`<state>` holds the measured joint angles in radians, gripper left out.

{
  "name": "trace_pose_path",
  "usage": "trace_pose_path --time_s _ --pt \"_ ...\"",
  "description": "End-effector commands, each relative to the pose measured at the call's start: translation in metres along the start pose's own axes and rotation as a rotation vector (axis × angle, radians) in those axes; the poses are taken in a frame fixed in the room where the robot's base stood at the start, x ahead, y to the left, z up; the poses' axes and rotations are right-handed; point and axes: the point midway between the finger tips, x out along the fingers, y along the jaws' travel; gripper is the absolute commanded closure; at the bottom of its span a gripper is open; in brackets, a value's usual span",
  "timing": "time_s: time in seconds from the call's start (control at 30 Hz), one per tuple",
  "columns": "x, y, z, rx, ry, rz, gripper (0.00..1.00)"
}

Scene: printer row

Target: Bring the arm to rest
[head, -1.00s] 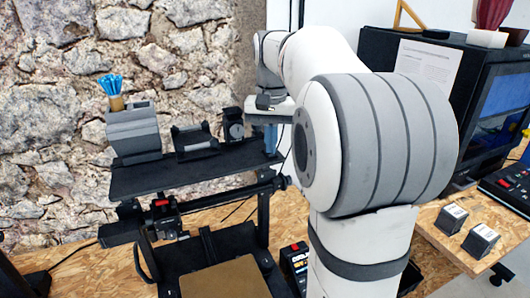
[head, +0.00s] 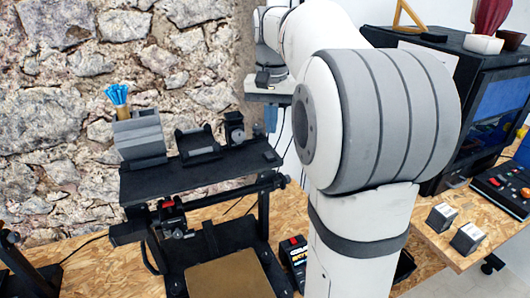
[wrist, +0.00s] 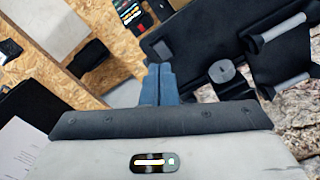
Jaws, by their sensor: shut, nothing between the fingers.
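My arm fills the middle and right of the head view, its elbow bent and its wrist at the top centre. My gripper (wrist: 158,86) shows in the wrist view with its two blue fingers together and nothing between them.
A black printer frame with a top shelf (head: 195,178) holds a grey holder (head: 138,136) with blue-tipped sticks. A monitor (head: 490,115) and two small cartridges (head: 467,238) stand at the right on the wooden bench (head: 90,275). A stone wall (head: 50,140) is behind.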

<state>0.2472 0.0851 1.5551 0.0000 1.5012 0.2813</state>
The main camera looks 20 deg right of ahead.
Motion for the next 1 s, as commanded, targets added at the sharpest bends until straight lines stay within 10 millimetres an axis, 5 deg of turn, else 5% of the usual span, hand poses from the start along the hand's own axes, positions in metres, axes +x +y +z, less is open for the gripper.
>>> trace_pose_path --time_s 0.33,0.47,0.8,1.0 --pt "0.001 0.0 0.001 -0.002 0.001 0.0 1.0" --pt "0.01 -0.004 0.018 -0.039 0.021 -0.006 1.0" --pt "0.098 -0.01 0.143 -0.333 0.185 -0.05 1.0" --pt "0.155 -0.001 0.201 -0.475 0.265 -0.07 1.0"
